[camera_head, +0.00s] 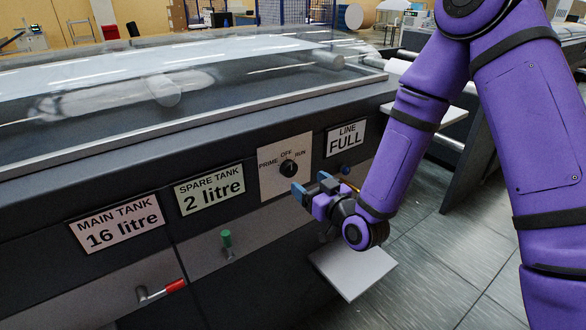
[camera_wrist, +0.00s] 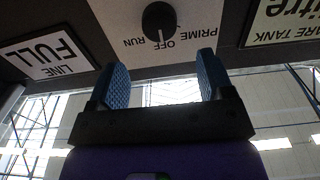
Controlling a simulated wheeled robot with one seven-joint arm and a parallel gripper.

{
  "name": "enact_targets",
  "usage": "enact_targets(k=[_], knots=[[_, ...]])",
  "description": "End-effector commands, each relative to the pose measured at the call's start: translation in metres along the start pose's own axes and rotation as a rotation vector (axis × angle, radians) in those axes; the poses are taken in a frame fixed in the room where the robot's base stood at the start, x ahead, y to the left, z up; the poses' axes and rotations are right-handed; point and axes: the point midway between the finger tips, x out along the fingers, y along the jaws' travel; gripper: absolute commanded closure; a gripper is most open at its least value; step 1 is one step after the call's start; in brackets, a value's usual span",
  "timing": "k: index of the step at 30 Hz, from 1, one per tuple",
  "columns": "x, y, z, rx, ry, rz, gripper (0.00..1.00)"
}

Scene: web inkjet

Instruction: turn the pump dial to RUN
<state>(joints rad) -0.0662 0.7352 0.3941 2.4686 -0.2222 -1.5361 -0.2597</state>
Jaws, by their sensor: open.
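The pump dial (camera_head: 288,168) is a black round knob on a pale plate marked PRIME, OFF and RUN. Its white mark points up at OFF. The wrist view shows the dial (camera_wrist: 159,18) upside down, with its mark toward OFF. My gripper (camera_head: 310,184) is open and empty, just below and to the right of the dial in the head view. Its blue fingertips (camera_wrist: 161,75) stand apart in the wrist view, with the dial beyond the gap between them. I see no contact with the dial.
The LINE FULL sign (camera_head: 346,138) is right of the dial plate; the SPARE TANK 2 litre sign (camera_head: 209,189) and MAIN TANK 16 litre sign (camera_head: 116,222) are left. A green-handled valve (camera_head: 227,240) and red-handled lever (camera_head: 172,287) sit lower. A pale tray (camera_head: 352,268) juts out below my gripper.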

Motion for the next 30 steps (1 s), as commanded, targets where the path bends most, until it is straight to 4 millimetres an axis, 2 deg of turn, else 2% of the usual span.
enact_targets(k=[6, 12, 18, 27, 29, 30], knots=[[0.04, 0.0, 0.0, 0.001, 0.0, 0.0, 0.26], [0.069, 0.0, 0.0, 0.0, 0.0, 0.001, 0.26], [0.083, 0.0, 0.0, 0.0, -0.002, 0.0, 0.26], [0.085, 0.0, 0.0, 0.0, -0.002, 0.0, 0.26], [0.085, 0.0, 0.0, 0.0, -0.002, 0.0, 0.38], [0.085, 0.0, 0.0, 0.0, -0.002, 0.001, 0.47]])
